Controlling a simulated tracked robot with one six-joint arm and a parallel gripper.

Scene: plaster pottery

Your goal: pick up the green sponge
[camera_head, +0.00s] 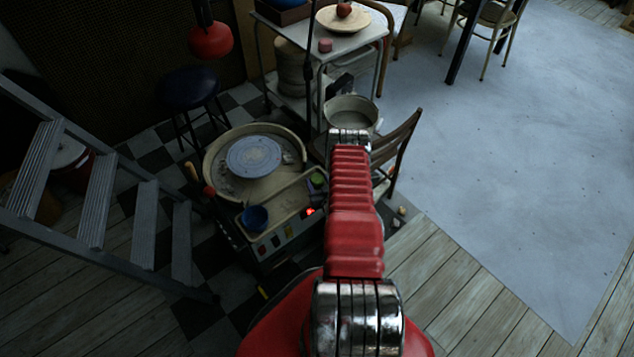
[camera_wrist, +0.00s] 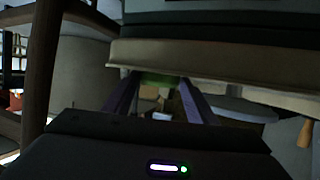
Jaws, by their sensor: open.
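The green sponge (camera_head: 317,180) is a small green piece at the right end of the beige tray (camera_head: 290,205) of the pottery wheel, close to my arm. In the wrist view a green patch (camera_wrist: 160,77), likely the sponge, shows dimly by the fingertips, under a beige edge. My gripper (camera_wrist: 160,86) is open, its two fingers spread either side of this patch. I cannot tell whether they touch it.
A blue bowl (camera_head: 254,218) stands on the left part of the tray. The round wheel head (camera_head: 254,156) lies behind it. A wooden chair (camera_head: 396,150) stands close right of my arm, and a metal basin (camera_head: 351,112) behind. A grey ladder (camera_head: 95,210) is left. Floor at right is clear.

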